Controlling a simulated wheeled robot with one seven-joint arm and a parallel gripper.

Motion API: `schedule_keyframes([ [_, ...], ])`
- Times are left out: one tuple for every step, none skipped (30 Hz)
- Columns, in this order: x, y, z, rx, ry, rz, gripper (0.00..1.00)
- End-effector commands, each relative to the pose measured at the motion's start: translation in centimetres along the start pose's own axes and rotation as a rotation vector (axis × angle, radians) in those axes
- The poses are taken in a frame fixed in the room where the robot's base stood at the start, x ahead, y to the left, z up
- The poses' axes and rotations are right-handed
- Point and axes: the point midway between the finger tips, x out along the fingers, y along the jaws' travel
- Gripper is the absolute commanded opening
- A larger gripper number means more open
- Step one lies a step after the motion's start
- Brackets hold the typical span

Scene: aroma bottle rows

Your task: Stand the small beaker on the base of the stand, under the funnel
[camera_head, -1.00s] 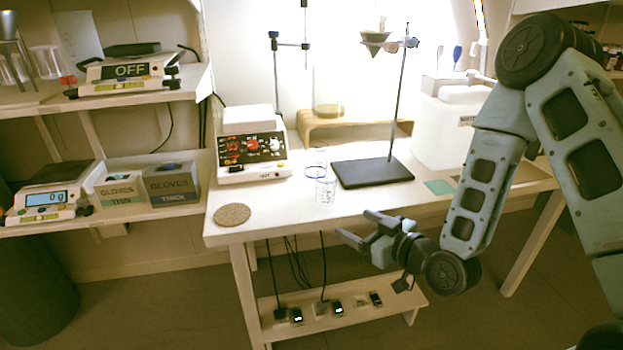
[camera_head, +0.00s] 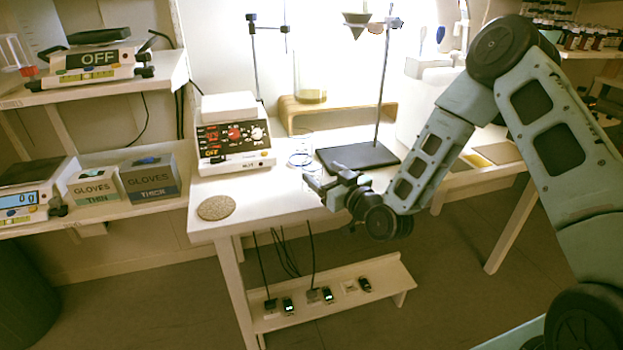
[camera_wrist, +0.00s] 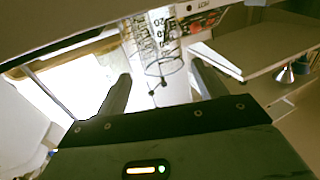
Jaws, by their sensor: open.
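Two clear glass vessels stand near the front of the bench, left of the stand. The rear glass vessel (camera_head: 300,152) shows plainly; the front one (camera_head: 312,178) is partly covered by my gripper (camera_head: 326,177). I cannot tell which is the small beaker. In the wrist view, glass with printed markings (camera_wrist: 156,30) and a dark-rimmed outline (camera_wrist: 166,68) shows beyond and between my open fingers (camera_wrist: 162,88). No grip on glass is visible. The black stand base (camera_head: 358,157) is bare, with the funnel (camera_head: 356,24) held high above it by the rod.
A red-and-black control-panel device (camera_head: 235,140) stands left of the glassware. A round cork mat (camera_head: 216,207) lies at the front left corner. A wooden riser (camera_head: 345,113) stands behind the stand base. A white container (camera_head: 428,85) stands to its right, partly behind my arm.

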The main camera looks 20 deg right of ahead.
Motion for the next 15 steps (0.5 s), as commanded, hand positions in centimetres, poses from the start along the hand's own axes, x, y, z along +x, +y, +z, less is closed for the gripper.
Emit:
schedule_keyframes([
  [0.3,0.0,0.0,0.000,-0.001,0.000,0.70],
  [0.4,0.0,0.0,0.000,-0.001,0.000,0.70],
  [0.7,-0.1,0.0,0.000,0.000,0.000,0.70],
  [0.9,-0.1,0.0,0.001,0.000,0.000,0.70],
  [1.2,-0.2,0.0,0.001,0.000,0.000,0.70],
  [1.8,-0.3,0.1,0.002,0.000,0.000,0.70],
  [2.2,-0.4,0.1,0.002,0.001,0.000,0.70],
  [2.7,-0.4,0.1,0.002,0.001,0.001,0.70],
  [3.3,-0.5,0.1,0.001,0.000,0.001,0.70],
  [3.8,-0.6,0.1,0.001,0.000,0.001,0.70],
  [4.2,-0.5,0.1,0.000,0.001,0.001,0.70],
  [4.6,-0.6,0.1,0.000,0.000,0.000,0.70],
  [5.0,-0.6,0.1,0.000,0.000,0.000,0.70],
  [5.2,-0.6,0.1,0.000,0.000,0.000,0.70],
  [5.4,-0.6,0.1,0.000,0.000,0.000,0.70],
])
